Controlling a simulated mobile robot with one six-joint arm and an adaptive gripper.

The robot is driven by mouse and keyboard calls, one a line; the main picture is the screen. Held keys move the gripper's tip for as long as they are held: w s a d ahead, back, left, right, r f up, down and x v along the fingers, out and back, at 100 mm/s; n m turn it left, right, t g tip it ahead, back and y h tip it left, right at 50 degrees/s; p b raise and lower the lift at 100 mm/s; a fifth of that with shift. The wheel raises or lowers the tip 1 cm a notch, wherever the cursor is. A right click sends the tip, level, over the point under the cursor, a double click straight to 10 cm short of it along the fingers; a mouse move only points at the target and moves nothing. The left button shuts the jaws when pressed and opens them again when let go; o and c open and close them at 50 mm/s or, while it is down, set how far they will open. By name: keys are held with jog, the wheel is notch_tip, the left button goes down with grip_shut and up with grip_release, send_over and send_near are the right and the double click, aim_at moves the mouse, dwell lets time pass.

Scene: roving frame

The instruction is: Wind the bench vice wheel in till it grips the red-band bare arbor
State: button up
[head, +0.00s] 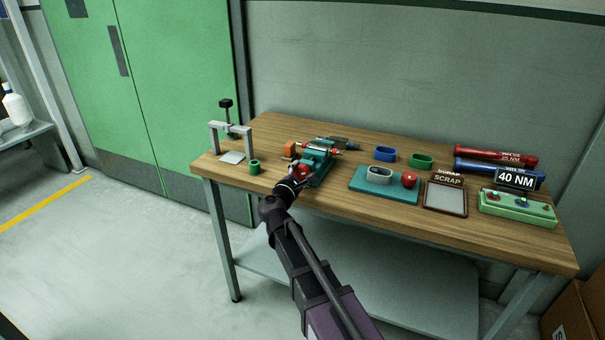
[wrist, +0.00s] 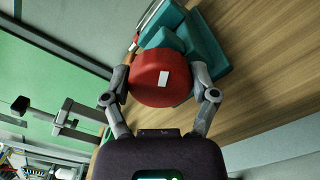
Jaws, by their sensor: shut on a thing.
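The teal bench vice (head: 316,168) stands on the wooden bench left of its middle. Its red wheel (head: 304,171) faces me at the near end. In the wrist view the wheel (wrist: 150,88) is a red disc with a white mark, in front of the teal vice body (wrist: 195,45). My gripper (wrist: 161,82) is shut on the wheel, one finger on each side; in the head view my gripper (head: 294,182) reaches the vice from the front. An arbor with a red end (head: 311,146) lies across the vice top. Whether the jaws touch it is too small to tell.
A grey clamp frame (head: 231,131) and a green ring (head: 255,167) stand left of the vice. A teal tray (head: 372,192) with a grey ring and red ball, a scrap tray (head: 446,198), a green button box (head: 517,208) and blue and green rings lie right.

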jog(key=shift+f+m, duration=0.1)
jog(key=shift+m, duration=1.3)
jog(key=o, duration=1)
jog(key=shift+s, duration=0.15)
jog(key=v, duration=1.1)
jog(key=shift+s+a, duration=0.15)
jog(key=shift+s, duration=0.25)
